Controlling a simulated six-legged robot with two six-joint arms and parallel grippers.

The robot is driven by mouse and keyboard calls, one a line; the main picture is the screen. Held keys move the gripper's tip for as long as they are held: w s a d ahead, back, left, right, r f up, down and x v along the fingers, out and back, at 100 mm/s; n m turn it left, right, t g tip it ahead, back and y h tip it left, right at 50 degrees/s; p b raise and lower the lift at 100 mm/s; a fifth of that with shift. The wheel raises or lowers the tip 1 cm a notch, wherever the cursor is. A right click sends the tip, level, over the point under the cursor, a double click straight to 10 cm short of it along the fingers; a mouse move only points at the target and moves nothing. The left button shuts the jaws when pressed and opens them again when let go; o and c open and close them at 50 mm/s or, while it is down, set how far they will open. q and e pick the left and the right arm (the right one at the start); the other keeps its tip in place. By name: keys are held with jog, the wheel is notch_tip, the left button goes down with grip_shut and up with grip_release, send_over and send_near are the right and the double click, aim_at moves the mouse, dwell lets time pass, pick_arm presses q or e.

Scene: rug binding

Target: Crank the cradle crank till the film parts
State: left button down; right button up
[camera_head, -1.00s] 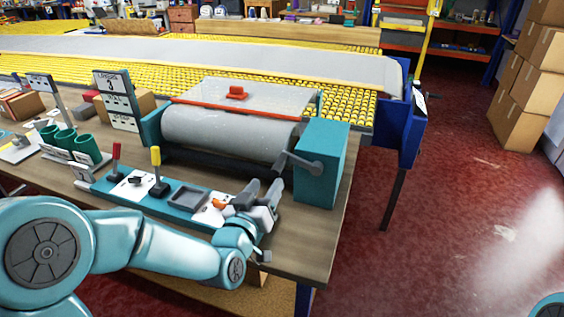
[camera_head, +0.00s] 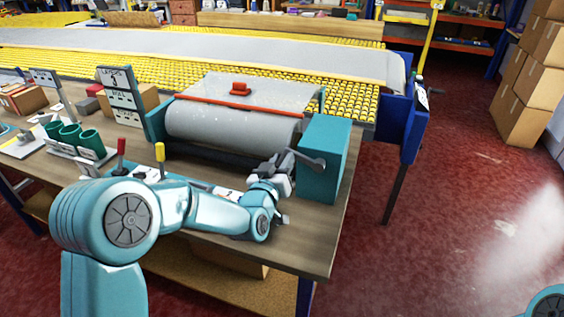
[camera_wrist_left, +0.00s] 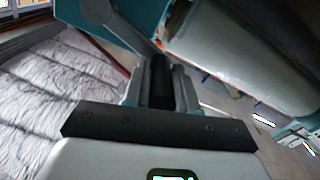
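The teal cradle (camera_head: 326,150) stands at the table's right end with a grey film-wrapped roll (camera_head: 225,128) lying in it. A grey crank (camera_head: 307,159) sticks out of its front face, its arm pointing left. My left gripper (camera_head: 279,166) is at the crank's free end. In the left wrist view, the dark crank handle (camera_wrist_left: 161,78) lies between the two fingers, which sit close against both its sides. The grey crank arm (camera_wrist_left: 118,22) shows beyond it. The film on the roll looks unbroken. My right gripper is out of view.
A control strip with a red lever (camera_head: 120,155) and a yellow lever (camera_head: 160,153) lies partly behind my left arm. Green cups (camera_head: 72,137) and a sign (camera_head: 120,97) stand left. A yellow roller conveyor (camera_head: 350,97) runs behind.

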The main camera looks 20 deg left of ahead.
pick_arm(q)
jog(key=shift+d+r+m+b, duration=0.1)
jog(key=shift+r+m+b, duration=0.25)
jog(key=shift+m, duration=0.05)
jog(key=shift+d+r+m+b, duration=0.2)
jog(key=shift+r+m+b, duration=0.3)
jog(key=shift+m, duration=0.2)
jog(key=shift+d+r+m+b, duration=0.35)
jog(key=shift+d+r+m, duration=0.1)
jog(key=shift+r+m, duration=0.15)
jog(key=shift+d+r+m+b, duration=0.35)
jog(key=shift+d+r+m, duration=0.15)
jog(key=shift+r, duration=0.15)
jog(key=c, duration=0.9)
grip_release()
jog(key=shift+f, duration=0.1)
jog(key=shift+s, duration=0.1)
